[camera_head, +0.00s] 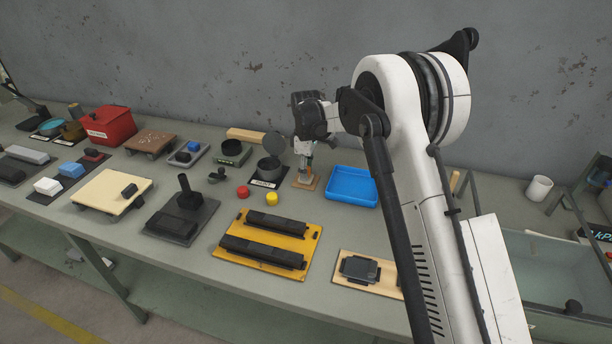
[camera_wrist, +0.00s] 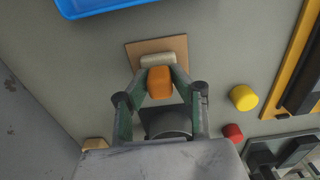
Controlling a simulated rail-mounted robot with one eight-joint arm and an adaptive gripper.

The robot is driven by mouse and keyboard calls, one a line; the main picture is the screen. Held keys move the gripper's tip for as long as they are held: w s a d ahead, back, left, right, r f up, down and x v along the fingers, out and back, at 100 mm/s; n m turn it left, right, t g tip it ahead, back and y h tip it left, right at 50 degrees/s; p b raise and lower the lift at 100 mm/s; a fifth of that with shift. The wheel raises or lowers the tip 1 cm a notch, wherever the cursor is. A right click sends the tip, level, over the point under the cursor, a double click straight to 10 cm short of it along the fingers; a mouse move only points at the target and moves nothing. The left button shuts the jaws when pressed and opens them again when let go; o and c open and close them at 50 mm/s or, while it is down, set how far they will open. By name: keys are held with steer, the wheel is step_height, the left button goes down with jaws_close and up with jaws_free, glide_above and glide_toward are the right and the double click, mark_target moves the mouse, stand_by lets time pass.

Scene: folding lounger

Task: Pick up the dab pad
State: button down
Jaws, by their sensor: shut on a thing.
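The dab pad shows in the wrist view as an orange block (camera_wrist: 159,84) with a pale, rounded piece (camera_wrist: 158,60) at its far end. I take these two as parts of one thing. My gripper (camera_wrist: 160,76) has its fingers on both sides of the orange block and is shut on it. In the head view my gripper (camera_head: 304,168) points down over a small brown board (camera_head: 308,185), which also shows in the wrist view (camera_wrist: 176,46). I cannot tell whether the pad touches the board. The head view mostly hides the pad.
A blue tray (camera_head: 352,187) stands right of the board. A dark round pot (camera_head: 269,168) with a raised lid stands close on the left. A yellow knob (camera_head: 272,198) and a red knob (camera_head: 243,192) sit in front. A yellow plate (camera_head: 250,255) with black bars lies nearer.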

steer(key=shift+r, duration=0.5)
step_height(320, 180, up, 3)
steer(key=shift+f, duration=0.15)
steer(key=s+a+r, duration=0.7)
steer(key=s+a, duration=0.1)
steer(key=shift+s+r+b, duration=0.15)
steer(key=shift+s+b, duration=0.15)
steer(key=shift+b, duration=0.15)
steer(key=c, duration=2)
jaws_free()
steer(key=c, duration=0.5)
